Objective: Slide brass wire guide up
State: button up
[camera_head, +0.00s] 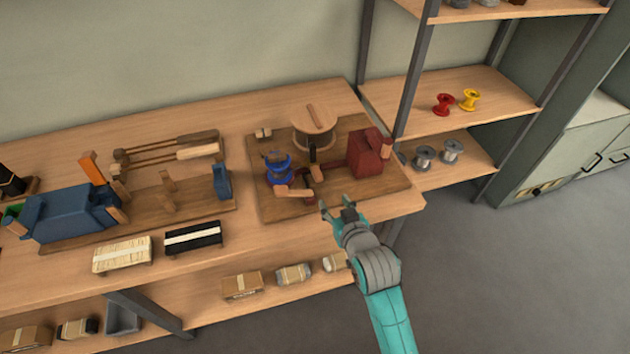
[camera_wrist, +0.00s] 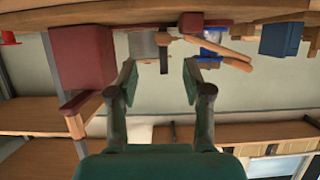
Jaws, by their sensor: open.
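The tufting machine stands on a wooden baseboard (camera_head: 390,180) at the right end of the bench. It has a dark red housing (camera_head: 367,153), a round wooden drum (camera_head: 313,132), a blue spool (camera_head: 278,172), a dark upright piece (camera_head: 312,150) and a wooden lever (camera_head: 291,192). I cannot make out the brass wire guide for certain. My gripper (camera_head: 337,208) is open and empty, at the board's front edge. In the wrist view, which looks upside down, the open fingers (camera_wrist: 160,82) have the dark upright (camera_wrist: 164,58) beyond their gap and the red housing (camera_wrist: 80,55) to the left.
A blue machine (camera_head: 72,212) with wooden posts stands left on the bench. A shelf rack (camera_head: 470,95) with red, yellow and grey spools stands at right. Open floor lies front right.

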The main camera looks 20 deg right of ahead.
aim_at(319, 176)
jog(key=shift+w+a+r, duration=0.15)
jog(key=shift+w+r, duration=0.25)
jog(key=shift+w, duration=0.2)
jog(key=shift+w+a+r, duration=0.1)
jog(key=shift+w+r, duration=0.25)
jog(key=shift+w, duration=0.2)
jog(key=x, duration=1)
jog(key=shift+w+f, duration=0.2)
jog(key=shift+w, duration=0.05)
grip_shut()
